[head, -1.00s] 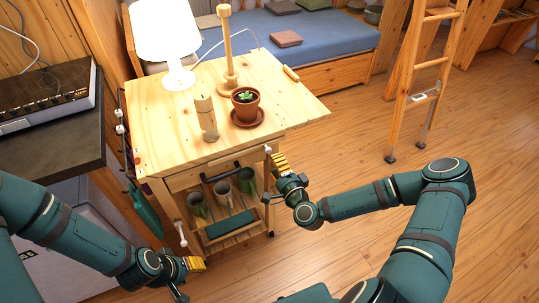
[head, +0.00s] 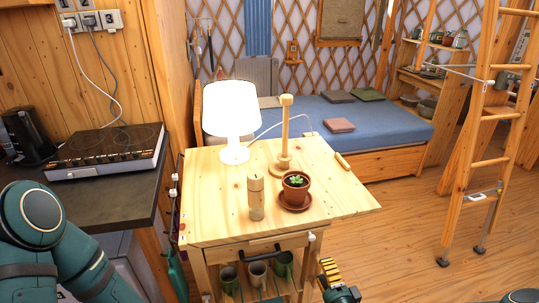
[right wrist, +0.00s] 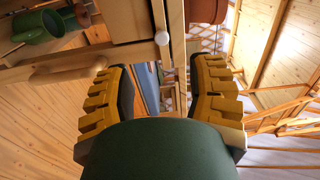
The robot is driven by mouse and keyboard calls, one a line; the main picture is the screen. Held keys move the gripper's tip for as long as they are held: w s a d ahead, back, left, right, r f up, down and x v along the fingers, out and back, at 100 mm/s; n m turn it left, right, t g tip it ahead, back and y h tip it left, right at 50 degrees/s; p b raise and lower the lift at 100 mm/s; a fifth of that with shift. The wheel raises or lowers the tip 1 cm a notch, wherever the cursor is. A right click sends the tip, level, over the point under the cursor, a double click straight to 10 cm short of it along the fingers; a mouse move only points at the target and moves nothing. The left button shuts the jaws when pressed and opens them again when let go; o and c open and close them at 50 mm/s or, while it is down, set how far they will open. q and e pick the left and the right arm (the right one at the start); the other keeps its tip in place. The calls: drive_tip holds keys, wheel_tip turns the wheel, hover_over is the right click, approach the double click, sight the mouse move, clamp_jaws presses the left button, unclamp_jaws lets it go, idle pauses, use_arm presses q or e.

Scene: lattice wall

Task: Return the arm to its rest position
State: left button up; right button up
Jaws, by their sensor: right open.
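My right gripper (head: 332,277) shows at the bottom of the head view, in front of the wooden cart's (head: 225,215) right front corner. In the right wrist view its two yellow-padded fingers (right wrist: 158,95) stand wide apart with nothing between them. Most of my right arm is below the head view's edge. My left arm (head: 60,250) shows at the lower left, beside the dark counter. My left gripper is out of view.
On the cart stand a lit lamp (head: 232,115), a wooden cylinder (head: 256,198), a peg stand (head: 284,140) and a potted plant (head: 295,188). Mugs (head: 257,273) sit below. A ladder (head: 482,160) stands at right, with clear floor (head: 405,240) between.

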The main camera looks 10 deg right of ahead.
drive_tip(key=s+a+f+n+g+y, duration=0.3)
drive_tip(key=s+a+f+n+g, duration=0.15)
drive_tip(key=a+n+g, duration=0.2)
drive_tip(key=s+a+f+n+g+y, duration=0.2)
drive_tip(key=s+a+f+n+g, duration=0.1)
drive_tip(key=a+f+n+g, duration=0.3)
drive_tip(key=s+r+n+g+h, duration=0.1)
drive_tip(key=s+n+g+h, duration=0.1)
drive_tip(key=s, duration=0.4)
drive_tip(key=shift+a+r+n+g+h, duration=0.35)
drive_tip(key=shift+n+g+h, duration=0.1)
drive_tip(key=shift+g, duration=0.5)
